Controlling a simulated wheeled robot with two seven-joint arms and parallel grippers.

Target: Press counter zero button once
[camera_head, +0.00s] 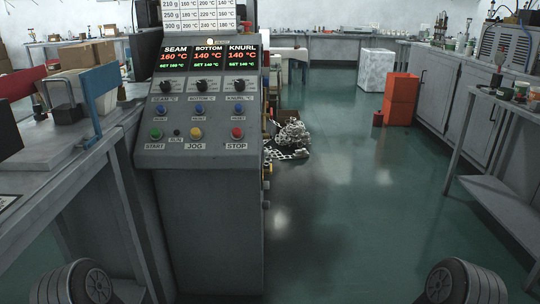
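A grey control console (205,220) stands left of centre in the head view. Its sloped panel has three displays: SEAM (174,58) at 160 °C, BOTTOM (209,58) at 140 °C and KNURL (243,57) at 140 °C. Under them are black knobs (201,86) and a row of blue buttons (200,110). Below sit a green START button (156,134), a yellow JOG button (196,133) and a red STOP button (237,133). I cannot read any label as counter zero. Only dark rounded parts of my arms show at the bottom corners; neither gripper is in view.
A grey workbench (50,137) with boxes and a blue panel (98,89) adjoins the console's left side. A side table (500,102) is at right. The green floor (350,220) between is clear.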

